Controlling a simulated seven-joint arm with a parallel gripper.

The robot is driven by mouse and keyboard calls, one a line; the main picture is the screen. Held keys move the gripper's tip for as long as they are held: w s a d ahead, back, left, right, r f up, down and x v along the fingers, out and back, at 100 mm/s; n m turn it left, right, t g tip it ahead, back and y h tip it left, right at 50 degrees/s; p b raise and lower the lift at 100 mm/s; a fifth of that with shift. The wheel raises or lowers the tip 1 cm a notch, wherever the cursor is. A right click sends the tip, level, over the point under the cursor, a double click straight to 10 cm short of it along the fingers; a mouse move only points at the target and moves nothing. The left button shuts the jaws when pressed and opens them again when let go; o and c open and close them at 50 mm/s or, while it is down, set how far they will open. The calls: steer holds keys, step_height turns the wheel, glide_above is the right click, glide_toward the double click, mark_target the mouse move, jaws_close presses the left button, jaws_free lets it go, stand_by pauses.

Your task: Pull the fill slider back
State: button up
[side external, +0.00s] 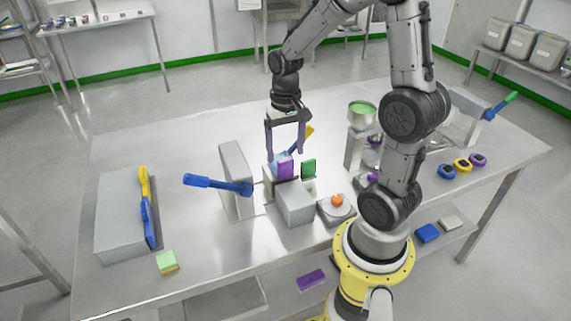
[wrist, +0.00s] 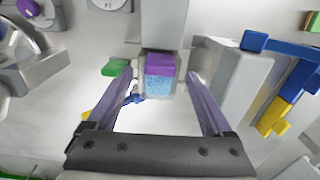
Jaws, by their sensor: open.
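A purple block (side external: 286,168) with a light blue part beside it stands against a grey box (side external: 295,204) near the middle of the table. I take it for the fill slider, but no label shows this. In the wrist view the purple block (wrist: 160,63) sits by the grey box (wrist: 165,25), with the speckled light blue part (wrist: 158,86) on the near side. My gripper (side external: 286,153) points down over it, open. In the wrist view the fingers of my gripper (wrist: 162,76) lie to either side of the block, with gaps. Contact cannot be told.
A grey upright housing (side external: 235,172) with a blue lever (side external: 212,183) stands left of the block. A small green block (side external: 308,168) is close on the right, and a yellow-handled tool (side external: 308,132) lies behind. The table's back left is clear.

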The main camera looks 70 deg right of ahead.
mark_target(286, 160)
steer(key=shift+f, duration=2.55)
jaws_close()
